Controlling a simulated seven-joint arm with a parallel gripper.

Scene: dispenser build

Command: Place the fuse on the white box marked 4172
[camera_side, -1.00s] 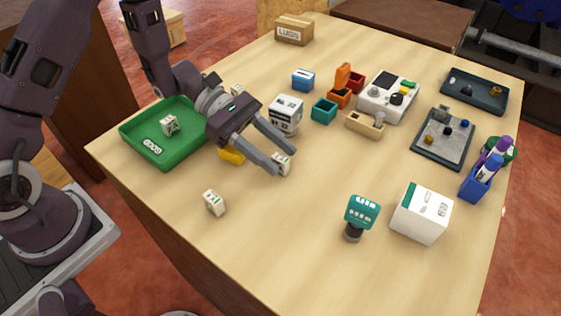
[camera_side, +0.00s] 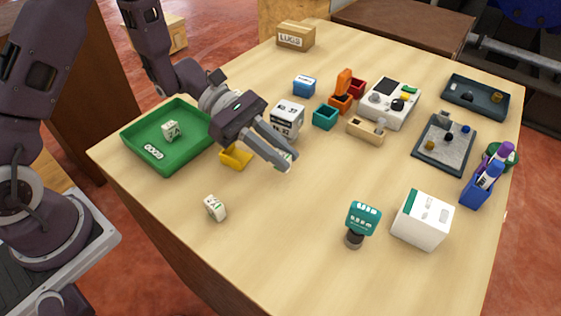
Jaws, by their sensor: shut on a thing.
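My gripper (camera_side: 286,162) is shut on a small white block with green marks, taken to be the fuse (camera_side: 290,155). The fingers hide most of it. I cannot tell whether it touches the table. A white box with a teal stripe (camera_side: 420,222) stands at the right front, well apart from my gripper. A second white box with dark bands (camera_side: 287,120) stands just behind my gripper. The print on both is too small to read as 4172.
A similar white block (camera_side: 215,208) stands at the front left. Another, marked 2A (camera_side: 171,131), is in the green tray (camera_side: 139,152). A yellow bin (camera_side: 236,159) sits beside my gripper. A teal-headed stamp-like object (camera_side: 361,220) stands left of the teal-striped box. The table's middle front is clear.

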